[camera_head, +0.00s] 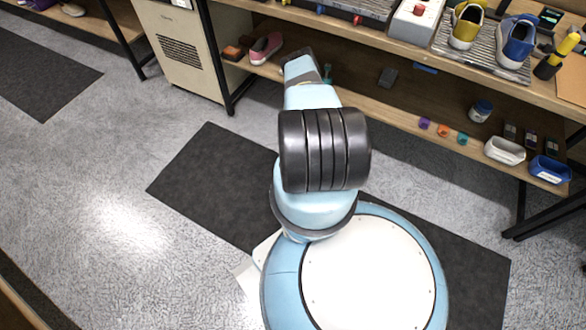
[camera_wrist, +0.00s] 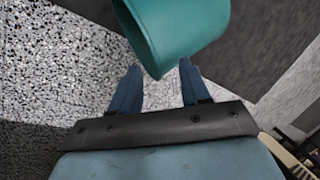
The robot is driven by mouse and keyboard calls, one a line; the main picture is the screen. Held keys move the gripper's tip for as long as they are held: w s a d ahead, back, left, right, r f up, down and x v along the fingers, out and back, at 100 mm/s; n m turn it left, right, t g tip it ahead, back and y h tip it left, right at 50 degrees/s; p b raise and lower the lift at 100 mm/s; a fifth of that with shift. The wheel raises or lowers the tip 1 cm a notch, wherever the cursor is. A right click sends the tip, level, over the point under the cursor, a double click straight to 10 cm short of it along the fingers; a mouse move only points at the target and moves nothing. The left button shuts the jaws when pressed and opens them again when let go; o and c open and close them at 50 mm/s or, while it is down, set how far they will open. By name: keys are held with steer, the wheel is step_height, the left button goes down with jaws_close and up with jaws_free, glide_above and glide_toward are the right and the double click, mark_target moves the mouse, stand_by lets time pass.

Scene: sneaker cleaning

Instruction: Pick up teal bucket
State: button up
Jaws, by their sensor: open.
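The teal bucket (camera_wrist: 190,30) fills the top middle of the wrist view, cut off by the upper edge. Its rounded rim and lower corner reach down between the tips of my gripper (camera_wrist: 159,68). The two blue fingers are spread apart, and the bucket's near end lies at or just past the fingertips. I cannot tell whether either finger touches it. In the head view my arm hides the gripper.
A workbench (camera_head: 405,28) with sneakers (camera_head: 516,40) stands ahead, over a lower shelf (camera_head: 400,100). The shelf holds a pink shoe (camera_head: 266,47), a white tub (camera_head: 504,151) and a blue tub (camera_head: 550,170). A beige cabinet (camera_head: 180,50) stands left. Floor at left is open.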

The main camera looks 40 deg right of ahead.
steer(key=x, duration=0.2)
steer(key=shift+a+f, duration=0.15)
steer(key=shift+f, duration=0.2)
steer(key=shift+s, duration=0.1)
jaws_close()
stand_by(1.2)
